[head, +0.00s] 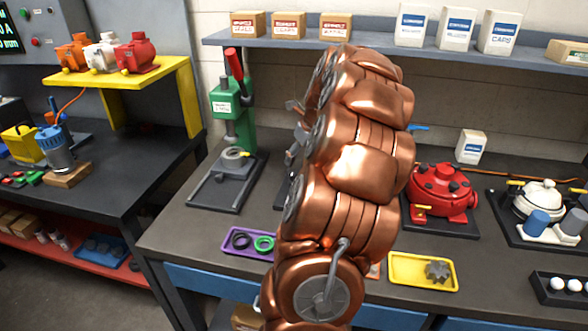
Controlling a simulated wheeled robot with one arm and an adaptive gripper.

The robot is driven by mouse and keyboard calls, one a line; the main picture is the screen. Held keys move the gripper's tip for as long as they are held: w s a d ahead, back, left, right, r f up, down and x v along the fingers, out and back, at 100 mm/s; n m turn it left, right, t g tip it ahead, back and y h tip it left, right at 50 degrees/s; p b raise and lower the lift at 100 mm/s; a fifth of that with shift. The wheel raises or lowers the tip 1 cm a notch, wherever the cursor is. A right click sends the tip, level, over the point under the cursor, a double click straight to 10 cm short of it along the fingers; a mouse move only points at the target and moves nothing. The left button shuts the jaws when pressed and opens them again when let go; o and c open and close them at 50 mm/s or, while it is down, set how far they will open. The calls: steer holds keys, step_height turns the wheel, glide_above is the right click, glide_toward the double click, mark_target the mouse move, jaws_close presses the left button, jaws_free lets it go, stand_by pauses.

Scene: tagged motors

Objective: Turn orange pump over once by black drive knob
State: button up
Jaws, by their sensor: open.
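An orange pump (74,53) stands at the left end of the yellow shelf, beside a white pump (104,51) and a red pump (137,53). I cannot make out a black drive knob on it. My copper-coloured arm fills the middle and hides the bench behind it. Grey angular parts of my gripper (294,148) show past the arm's left edge, over the bench. The gripper is open; most of it is hidden, and I cannot see what lies directly before it.
A green press (233,108) with a red lever stands left of my arm. A red pump (440,192) and a white pump (540,200) sit on the bench at right. A purple tray (232,248) and a yellow tray (398,283) lie near the front edge.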

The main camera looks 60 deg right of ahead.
mark_target(293, 171)
steer(key=p+x, duration=0.1)
steer(key=x, duration=0.5)
steer(key=shift+w+f+p, duration=0.2)
steer(key=shift+f+p, duration=0.05)
steer(key=shift+p, duration=0.15)
steer(key=c, duration=1.1)
steer(key=shift+c, duration=0.2)
steer(key=shift+f+b, duration=0.1)
steer(key=shift+b, duration=0.2)
